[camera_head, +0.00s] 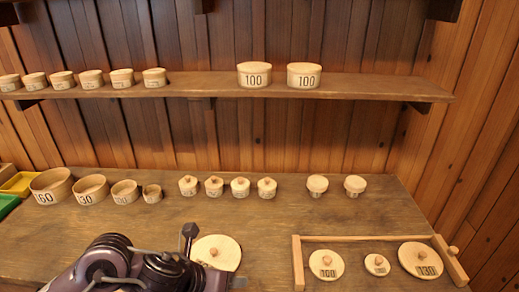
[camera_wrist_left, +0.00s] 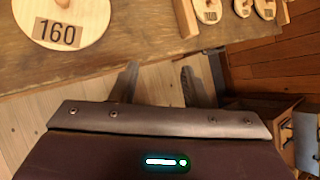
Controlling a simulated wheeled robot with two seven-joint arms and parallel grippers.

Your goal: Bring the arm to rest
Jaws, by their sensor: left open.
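My left gripper (camera_head: 213,260) is at the front of the table in the head view, with my arm coming in from the lower left. In the left wrist view its two fingers (camera_wrist_left: 158,86) stand apart with nothing between them. Floor shows behind the gap, past the table's front edge. The round wooden lid marked 160 (camera_head: 222,250) lies on the table by this gripper, partly hidden by it in the head view. The lid (camera_wrist_left: 88,14) shows at the top left of the left wrist view, apart from the fingers. My right gripper is not in view.
A low wooden frame (camera_head: 298,262) at the right has lids, including 100 (camera_head: 326,264) and 130 (camera_head: 420,259). Open round boxes (camera_head: 90,190), small knobbed pots (camera_head: 240,187) and two spools (camera_head: 317,185) line the table's back. A shelf (camera_head: 210,88) holds more boxes. Mid-table is clear.

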